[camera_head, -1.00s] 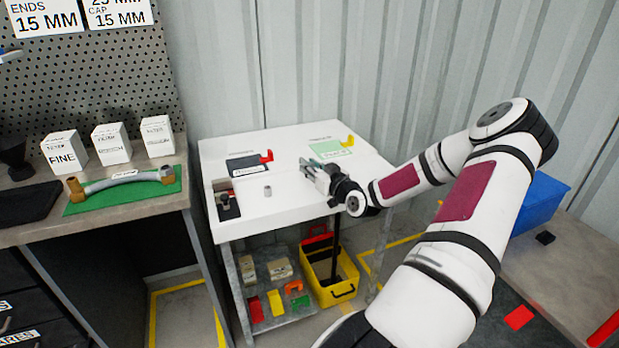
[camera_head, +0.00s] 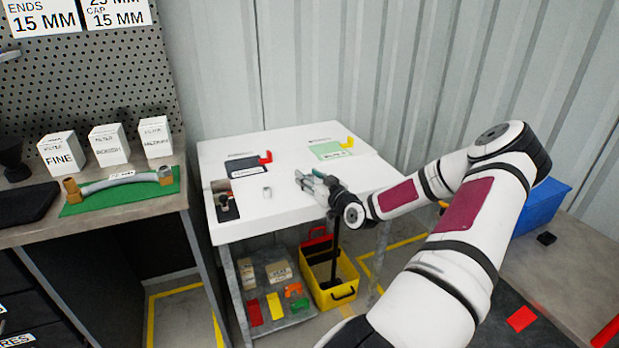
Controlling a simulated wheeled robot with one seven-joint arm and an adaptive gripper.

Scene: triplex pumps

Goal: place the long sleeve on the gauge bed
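My gripper (camera_head: 306,179) is low over the middle of the table, apart from that cylinder. Its fingers are small in view, and I cannot tell how far apart they are or whether anything is between them. A dark fixture (camera_head: 226,207) with a small piece on it sits at the table's left edge. I cannot tell whether it is the gauge bed.
A dark pad (camera_head: 245,168) with a red corner piece and a green pad (camera_head: 331,150) with a yellow one lie at the table's back. A yellow bin (camera_head: 330,285) stands below. The left bench holds white boxes (camera_head: 109,145) and a hose on a green mat (camera_head: 92,207).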

